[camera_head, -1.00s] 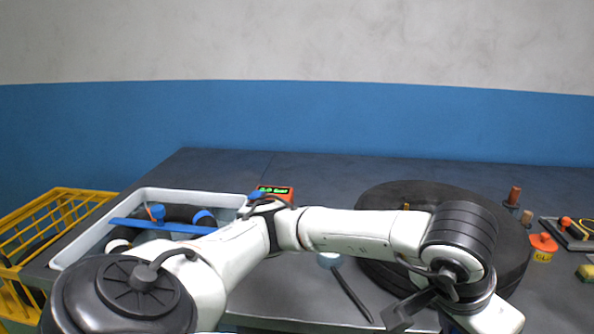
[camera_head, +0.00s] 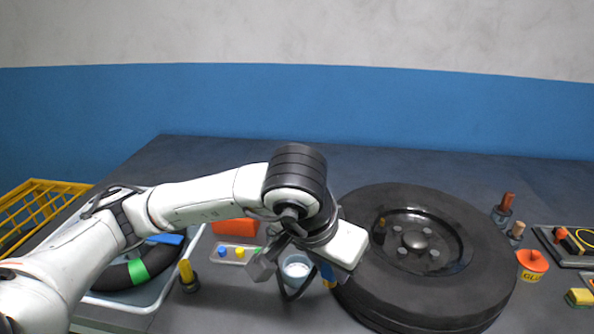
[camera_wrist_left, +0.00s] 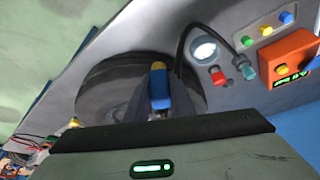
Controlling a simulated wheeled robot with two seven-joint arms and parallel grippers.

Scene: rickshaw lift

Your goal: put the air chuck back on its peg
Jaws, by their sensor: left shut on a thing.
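My left gripper (camera_head: 275,268) is over the front of the bench, just left of the tyre. In the left wrist view its dark fingers (camera_wrist_left: 155,97) are shut on a blue piece with a yellow tip, which I take for the air chuck (camera_wrist_left: 160,88). Part of the chuck shows blue below the wrist in the head view (camera_head: 326,271). A dark hose (camera_wrist_left: 182,45) curves near it. A short dark post with a yellow top (camera_head: 187,275) stands left of the gripper; I cannot tell whether it is the peg. My right gripper is not in view.
The large black tyre (camera_head: 372,285) lies flat to the right. A white bin (camera_head: 205,250) is at left.

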